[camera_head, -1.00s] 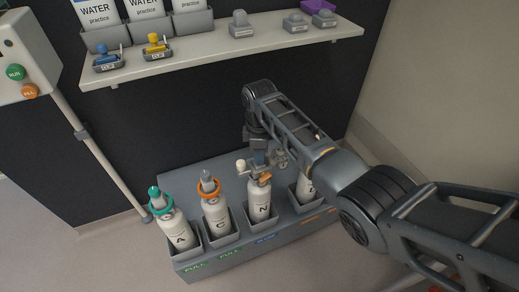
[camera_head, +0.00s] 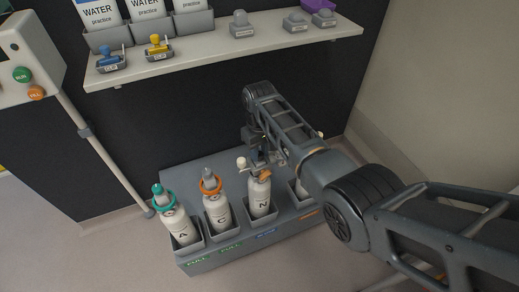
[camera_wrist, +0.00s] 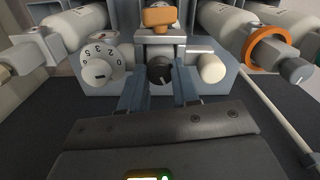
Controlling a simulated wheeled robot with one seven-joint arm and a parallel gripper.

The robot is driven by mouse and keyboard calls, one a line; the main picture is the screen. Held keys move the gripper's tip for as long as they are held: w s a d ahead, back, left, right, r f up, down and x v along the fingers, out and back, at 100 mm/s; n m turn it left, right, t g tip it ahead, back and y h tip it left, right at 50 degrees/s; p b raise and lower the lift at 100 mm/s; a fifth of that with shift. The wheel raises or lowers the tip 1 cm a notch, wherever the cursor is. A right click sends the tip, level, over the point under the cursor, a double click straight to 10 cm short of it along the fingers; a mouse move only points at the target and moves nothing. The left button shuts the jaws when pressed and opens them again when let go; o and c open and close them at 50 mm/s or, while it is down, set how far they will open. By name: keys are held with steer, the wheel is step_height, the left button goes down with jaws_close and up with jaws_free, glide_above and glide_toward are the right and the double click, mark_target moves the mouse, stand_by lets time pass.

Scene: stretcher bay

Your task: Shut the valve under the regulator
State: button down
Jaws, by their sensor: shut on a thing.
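Cylinder N (camera_head: 260,195) stands upright in the rack, third from the left. A grey-blue regulator (camera_wrist: 105,88) sits at its top, with a numbered dial (camera_wrist: 99,66) on the left and a pale round knob (camera_wrist: 211,68) on the right. An orange part (camera_wrist: 159,17) shows above the middle in the wrist view. A dark valve knob (camera_wrist: 160,68) is at the centre, below the orange part. My gripper (camera_wrist: 160,84) is shut on this knob, one finger on each side. In the head view my arm hides most of the gripper and part of the regulator.
Cylinder A (camera_head: 180,228) with a teal collar and cylinder C (camera_head: 217,212) with an orange collar stand to the left. A shelf (camera_head: 210,52) with bags and clips hangs above. A slanted pole (camera_head: 112,170) stands left.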

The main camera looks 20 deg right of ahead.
mark_target(260, 154)
steer(key=m, duration=0.4)
steer(key=shift+m, duration=0.4)
stand_by(0.4)
steer(key=c, duration=0.8)
jaws_free()
steer(key=shift+r+p, duration=0.3)
steer(key=shift+r, duration=3.6)
